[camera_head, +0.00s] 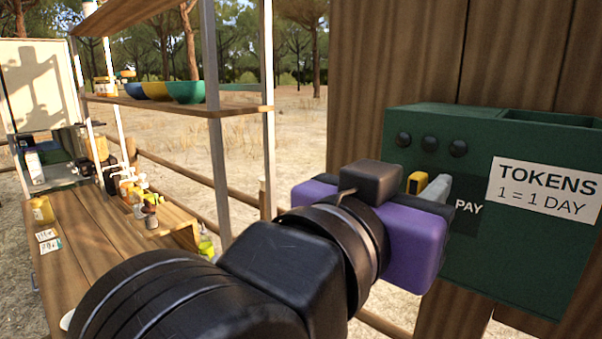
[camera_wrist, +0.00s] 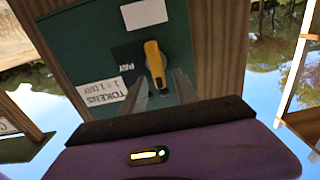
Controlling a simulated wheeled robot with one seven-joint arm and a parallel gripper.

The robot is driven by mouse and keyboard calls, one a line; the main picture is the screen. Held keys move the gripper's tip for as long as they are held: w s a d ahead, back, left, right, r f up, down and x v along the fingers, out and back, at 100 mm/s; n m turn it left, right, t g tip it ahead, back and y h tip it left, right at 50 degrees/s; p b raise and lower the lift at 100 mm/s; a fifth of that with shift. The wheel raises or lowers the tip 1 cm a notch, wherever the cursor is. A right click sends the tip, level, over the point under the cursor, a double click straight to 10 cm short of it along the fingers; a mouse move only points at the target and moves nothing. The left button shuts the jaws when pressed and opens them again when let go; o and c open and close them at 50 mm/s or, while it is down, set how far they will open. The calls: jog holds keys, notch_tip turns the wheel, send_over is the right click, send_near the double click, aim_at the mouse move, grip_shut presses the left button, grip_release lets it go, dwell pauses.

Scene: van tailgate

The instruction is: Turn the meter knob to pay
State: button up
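The green meter box (camera_head: 480,252) is fixed to a wooden post at the right, with a "TOKENS 1 = 1 DAY" label (camera_head: 542,188) and the word "PAY" on its front. The yellow knob (camera_wrist: 155,62) shows in the wrist view as a bar on a grey base beside "PAY". In the head view only part of the knob (camera_head: 414,181) shows past my gripper. My gripper (camera_wrist: 161,76) is open, its two grey fingers on either side of the knob's near end. Whether they touch it is unclear. My purple gripper body hides much of the box's left side in the head view.
A wooden counter (camera_head: 85,262) with bottles, jars and cards stands at the left. Above it a shelf (camera_head: 190,105) holds several bowls. Metal uprights stand between the counter and the post. Three dark round buttons (camera_head: 430,143) sit on the box's upper front.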

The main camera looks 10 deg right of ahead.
grip_shut()
jog(key=shift+s+f+m+b, duration=0.15)
jog(key=shift+m+b, duration=0.15)
jog(key=shift+b, duration=0.35)
jog(key=m+b, duration=0.5)
jog(key=b, duration=0.1)
jog(key=s+d+f+m+b, duration=0.1)
jog(key=m+b, duration=0.5)
jog(key=f+m+b, duration=0.1)
jog(key=m+b, duration=0.5)
jog(key=shift+s+d+f, duration=0.15)
jog(key=shift+s+d, duration=0.05)
jog(key=shift+s, duration=0.15)
jog(key=shift+m+b, duration=0.35)
jog(key=shift+m, duration=0.05)
grip_release()
